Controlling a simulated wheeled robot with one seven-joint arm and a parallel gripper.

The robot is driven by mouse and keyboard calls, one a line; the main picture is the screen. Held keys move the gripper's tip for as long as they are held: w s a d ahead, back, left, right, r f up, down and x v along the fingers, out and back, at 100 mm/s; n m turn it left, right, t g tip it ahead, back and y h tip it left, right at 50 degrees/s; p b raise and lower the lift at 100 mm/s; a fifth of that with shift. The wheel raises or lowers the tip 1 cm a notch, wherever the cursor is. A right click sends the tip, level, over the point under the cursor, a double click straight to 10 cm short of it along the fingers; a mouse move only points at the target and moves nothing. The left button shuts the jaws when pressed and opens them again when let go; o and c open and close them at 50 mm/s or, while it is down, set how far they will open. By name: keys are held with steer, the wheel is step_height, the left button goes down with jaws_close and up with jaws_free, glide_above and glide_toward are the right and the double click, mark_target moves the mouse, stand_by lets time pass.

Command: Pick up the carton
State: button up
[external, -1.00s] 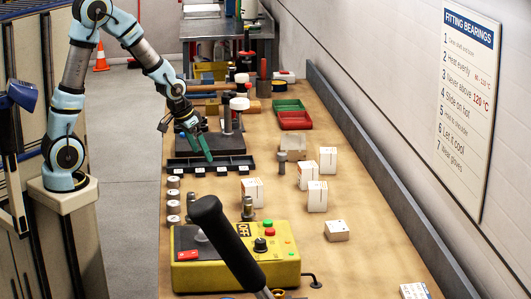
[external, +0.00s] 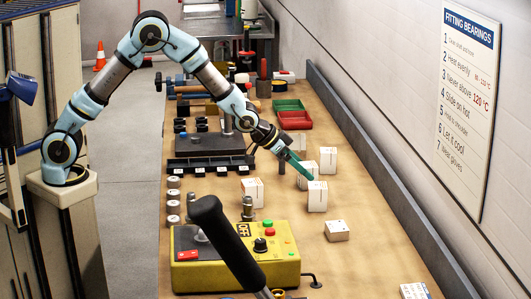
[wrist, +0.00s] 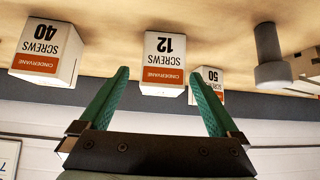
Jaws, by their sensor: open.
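White cartons with orange bands stand on the wooden bench. In the wrist view a "12" screws carton (wrist: 163,62) is centred beyond my fingertips, with a "40" carton (wrist: 47,50) to the left and a "50" carton (wrist: 207,90) to the right, partly behind a finger. My gripper (wrist: 160,82) has two green fingers spread wide, with nothing held. In the external view my gripper (external: 309,176) points down and right among a cluster of cartons, including a front one (external: 317,199) and a back one (external: 328,160). Whether the fingers touch any carton is unclear.
Another carton (external: 252,192) stands to the left, and one lies low (external: 337,231) to the right. A metal post (wrist: 270,60) stands near the cartons. A yellow control box (external: 235,255) is in front, red and green trays (external: 294,122) behind. A raised edge (external: 385,160) borders the right side.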

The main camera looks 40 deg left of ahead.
mark_target(313, 174)
steer(key=p+x, duration=0.2)
steer(key=x, duration=0.2)
steer(key=shift+w+r, duration=0.15)
steer(key=shift+w, duration=0.1)
steer(key=shift+w+d+f+p, duration=0.3)
steer(key=shift+f+p, duration=0.05)
steer(key=shift+f, duration=0.1)
steer(key=shift+c, duration=0.2)
jaws_close()
